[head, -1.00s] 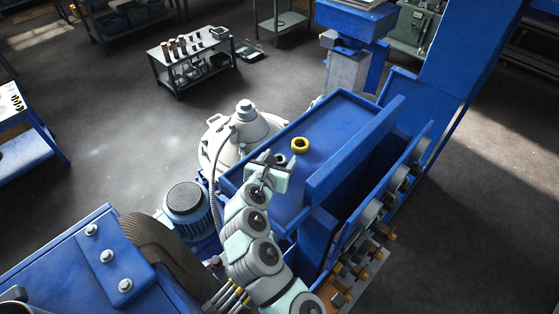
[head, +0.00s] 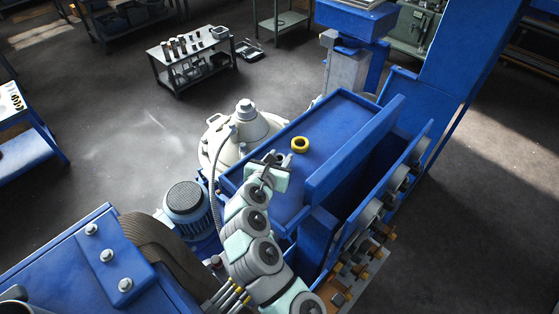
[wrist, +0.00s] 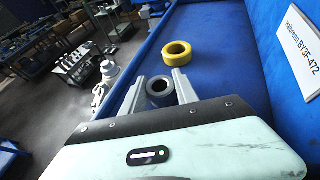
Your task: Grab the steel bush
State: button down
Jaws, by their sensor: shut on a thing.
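The steel bush (wrist: 160,87) is a short, dark grey ring with a round bore, seen in the wrist view between the two grey fingers of my gripper (wrist: 160,82). The fingers are shut on it, one on each side. In the head view my gripper (head: 269,159) is at the near left end of the blue tray (head: 340,112). There the bush is small and mostly hidden by the gripper. I cannot tell whether it still touches the tray floor.
A yellow ring (head: 300,145) lies on the tray beyond my gripper; it also shows in the wrist view (wrist: 176,53). Raised blue walls edge the tray. A cream domed housing (head: 245,130) stands to the left. The tray's far part is clear.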

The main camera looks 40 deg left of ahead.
aim_at(279, 158)
jog(key=shift+r, duration=0.2)
notch_tip(279, 158, up, 20)
jog(key=b, duration=0.3)
jog(key=shift+f+b, duration=0.2)
jog(key=shift+b, duration=0.2)
